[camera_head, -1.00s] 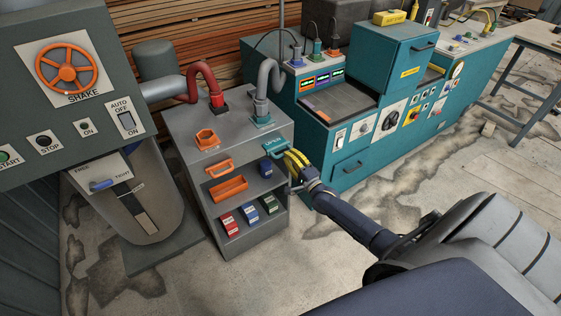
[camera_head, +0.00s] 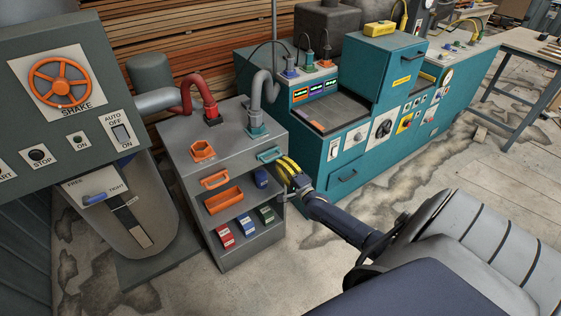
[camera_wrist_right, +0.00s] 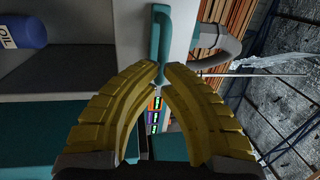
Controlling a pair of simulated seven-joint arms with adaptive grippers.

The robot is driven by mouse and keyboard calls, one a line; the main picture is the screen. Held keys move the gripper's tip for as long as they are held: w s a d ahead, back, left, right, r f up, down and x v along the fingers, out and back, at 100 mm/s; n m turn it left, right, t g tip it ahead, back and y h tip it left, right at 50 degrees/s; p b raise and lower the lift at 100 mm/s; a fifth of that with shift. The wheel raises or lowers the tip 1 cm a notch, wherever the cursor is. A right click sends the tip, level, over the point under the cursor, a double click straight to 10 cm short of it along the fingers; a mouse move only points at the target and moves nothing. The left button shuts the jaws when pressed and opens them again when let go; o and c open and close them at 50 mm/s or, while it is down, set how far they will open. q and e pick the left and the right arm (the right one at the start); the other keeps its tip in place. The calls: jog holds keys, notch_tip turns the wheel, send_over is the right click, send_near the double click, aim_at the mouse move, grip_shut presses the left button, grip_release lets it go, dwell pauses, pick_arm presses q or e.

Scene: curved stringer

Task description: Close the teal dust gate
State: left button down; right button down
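The teal dust gate (camera_head: 270,155) shows as a teal bar handle on the upper front of the grey cabinet (camera_head: 210,250), below a teal hose port. In the right wrist view the teal handle (camera_wrist_right: 161,35) runs up from between the fingertips. My right gripper (camera_head: 287,166) is at the handle's right end. Its yellow fingers (camera_wrist_right: 162,68) curve close together, with teal between their tips. The gate's plate and its slot are hidden. My left gripper is not in view.
An orange handle (camera_head: 215,180) sits left of the teal one. Bins and small cans, including a blue can (camera_head: 262,178), stand on the shelves below. A grey hose (camera_head: 256,95) rises above the teal port. A teal machine (camera_head: 350,150) stands to the right.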

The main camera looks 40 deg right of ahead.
jog(key=s+f, duration=0.2)
jog(key=s, duration=1)
jog(key=shift+a, duration=0.4)
jog(key=s+a+f+n+g, duration=0.1)
jog(key=s+f+n+g, duration=0.4)
jog(key=f, duration=0.6)
jog(key=s+a+f+n+g, duration=0.15)
jog(key=s+f+n, duration=0.45)
jog(key=f, duration=0.6)
jog(key=s+a+f+n+g, duration=0.1)
jog(key=s+f+n+g, duration=0.4)
jog(key=f, duration=0.6)
jog(key=s+a+f+n+g, duration=0.2)
jog(key=s+a+f, duration=0.15)
jog(key=s, duration=0.35)
jog(key=s+a+f+n+g, duration=0.2)
jog(key=s+a+f, duration=0.1)
jog(key=s+f, duration=0.3)
jog(key=s+a+f+n+g, duration=0.1)
jog(key=s+a+f+n, duration=0.15)
jog(key=s, duration=0.55)
jog(key=s+a+f+g+y, duration=0.1)
jog(key=s+a+f+g, duration=0.1)
jog(key=s+a, duration=0.7)
jog(key=a+f, duration=0.1)
jog(key=a, duration=0.1)
jog(key=shift+s+a+f, duration=0.25)
jog(key=shift+a+f, duration=0.05)
jog(key=shift+f, duration=0.05)
